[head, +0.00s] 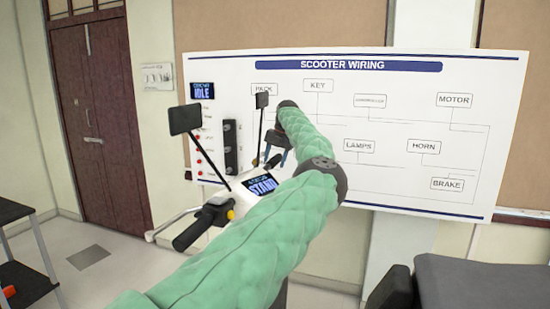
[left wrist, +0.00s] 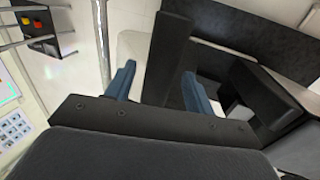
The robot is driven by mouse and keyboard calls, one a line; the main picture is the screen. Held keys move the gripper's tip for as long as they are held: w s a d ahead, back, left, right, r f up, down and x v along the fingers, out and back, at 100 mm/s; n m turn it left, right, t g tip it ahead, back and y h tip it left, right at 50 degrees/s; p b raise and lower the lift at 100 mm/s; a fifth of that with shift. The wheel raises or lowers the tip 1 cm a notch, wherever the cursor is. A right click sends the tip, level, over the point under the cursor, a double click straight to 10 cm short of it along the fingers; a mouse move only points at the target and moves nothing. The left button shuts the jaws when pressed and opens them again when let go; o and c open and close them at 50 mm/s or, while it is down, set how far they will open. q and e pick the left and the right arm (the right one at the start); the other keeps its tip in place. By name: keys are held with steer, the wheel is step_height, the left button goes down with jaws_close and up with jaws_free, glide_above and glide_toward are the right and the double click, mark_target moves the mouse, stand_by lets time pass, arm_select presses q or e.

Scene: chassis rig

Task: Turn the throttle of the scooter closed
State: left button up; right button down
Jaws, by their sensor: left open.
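The scooter's handlebar area shows in the head view, with a black hand grip (head: 192,231) at the near left end and a small display (head: 262,187) reading START. My left gripper (head: 273,153), on the green-sleeved arm, is beyond the display near the far side of the handlebar. The throttle cannot be made out clearly in the head view. In the left wrist view the blue fingers of my left gripper (left wrist: 158,75) stand apart. A dark bar (left wrist: 167,62) shows between them, possibly the throttle grip; contact cannot be told. My right gripper is not in view.
Two mirrors, one near (head: 186,119) and one far (head: 262,100), rise on stalks from the handlebar. A SCOOTER WIRING board (head: 400,110) stands close behind. A dark shelf (head: 25,275) is at the left edge. Open floor (head: 120,275) lies at lower left.

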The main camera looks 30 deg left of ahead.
arm_select(q)
steer(key=shift+f, duration=0.1)
steer(key=shift+c, duration=0.3)
steer(key=c, duration=0.9)
